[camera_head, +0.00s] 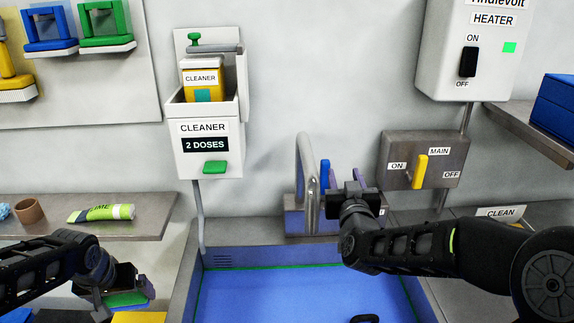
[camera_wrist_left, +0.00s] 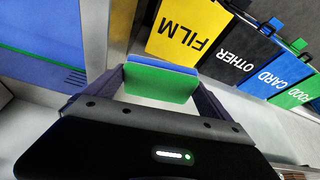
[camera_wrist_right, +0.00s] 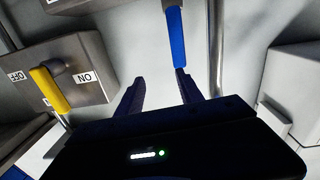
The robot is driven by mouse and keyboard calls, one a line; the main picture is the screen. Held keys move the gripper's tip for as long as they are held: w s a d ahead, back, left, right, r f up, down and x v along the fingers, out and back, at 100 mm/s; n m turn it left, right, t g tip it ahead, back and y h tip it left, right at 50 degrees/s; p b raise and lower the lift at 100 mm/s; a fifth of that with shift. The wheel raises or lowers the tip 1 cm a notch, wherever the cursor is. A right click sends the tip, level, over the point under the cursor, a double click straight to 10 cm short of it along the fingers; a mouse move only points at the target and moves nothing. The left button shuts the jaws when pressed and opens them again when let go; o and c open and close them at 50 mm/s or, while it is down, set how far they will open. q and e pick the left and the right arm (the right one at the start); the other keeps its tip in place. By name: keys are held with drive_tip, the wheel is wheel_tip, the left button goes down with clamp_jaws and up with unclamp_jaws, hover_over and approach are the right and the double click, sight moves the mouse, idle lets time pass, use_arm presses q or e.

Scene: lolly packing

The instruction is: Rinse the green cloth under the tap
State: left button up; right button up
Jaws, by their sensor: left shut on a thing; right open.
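My left gripper (camera_head: 128,297) is shut on the green cloth (camera_wrist_left: 160,83), which looks like a flat folded piece with a blue layer along one side. It is held at the lower left, left of the blue basin (camera_head: 235,287). My right gripper (camera_head: 345,180) is open beside the tap (camera_head: 308,180), a grey curved spout at the back of the basin. A blue tap lever (camera_head: 325,174) stands by the spout. In the right wrist view the lever (camera_wrist_right: 175,38) ends close to one fingertip; I cannot tell whether they touch. No running water shows.
A cleaner dispenser (camera_head: 205,150) hangs on the wall, left of the tap. A panel with a yellow main switch (camera_head: 420,170) and a heater box (camera_head: 470,60) are at the right. Bins, including a yellow FILM one (camera_wrist_left: 188,32), stand near my left gripper. A dark object (camera_head: 364,319) shows at the basin's front.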

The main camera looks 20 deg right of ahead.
sight(326, 168)
use_arm(q)
drive_tip(key=shift+n, duration=0.5)
drive_tip(key=s+f, duration=0.1)
drive_tip(key=f, duration=0.1)
drive_tip(key=s+a+f, duration=0.1)
drive_tip(key=s+f, duration=0.1)
drive_tip(key=shift+a, duration=0.15)
use_arm(e)
drive_tip(key=a, duration=0.2)
drive_tip(key=w+a+f+y, duration=0.1)
drive_tip(key=shift+a, duration=0.1)
drive_tip(key=shift+w, duration=0.1)
use_arm(q)
wheel_tip(326, 168, up, 2)
drive_tip(key=shift+p, duration=0.8)
use_arm(e)
drive_tip(key=x, duration=0.7)
drive_tip(key=shift+w, duration=0.15)
drive_tip(key=shift+c, duration=0.3)
clamp_jaws()
